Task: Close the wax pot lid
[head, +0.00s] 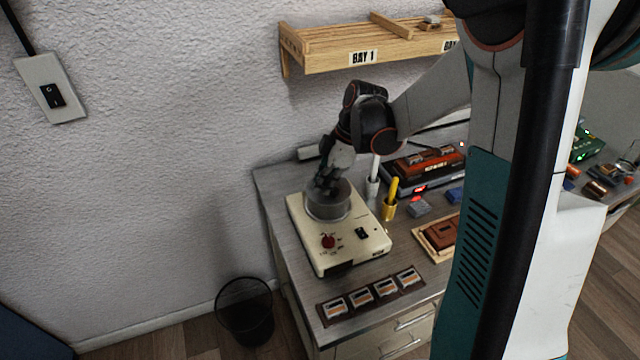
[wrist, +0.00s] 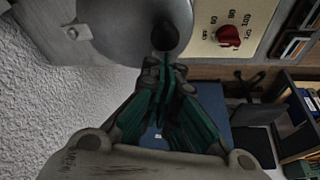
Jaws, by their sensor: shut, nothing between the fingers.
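The wax pot is a cream box (head: 350,250) with a round grey pot (head: 328,207) on top, at the left end of the bench. In the wrist view the grey lid (wrist: 115,28) with its dark round knob (wrist: 168,36) fills the upper middle. My gripper (head: 326,186) is over the pot from above and hides part of its top. In the wrist view my gripper (wrist: 166,60) is shut and empty, with its fingertips right by the knob. I cannot tell whether they touch it, or whether the lid sits flush.
The pot's box carries a red knob (head: 328,241) and a black switch (head: 362,232). A yellow-handled tool in a brass holder (head: 389,208) and a white stick in a holder (head: 373,185) stand close right. A wooden shelf (head: 330,58) hangs above; a wire bin (head: 245,312) is below.

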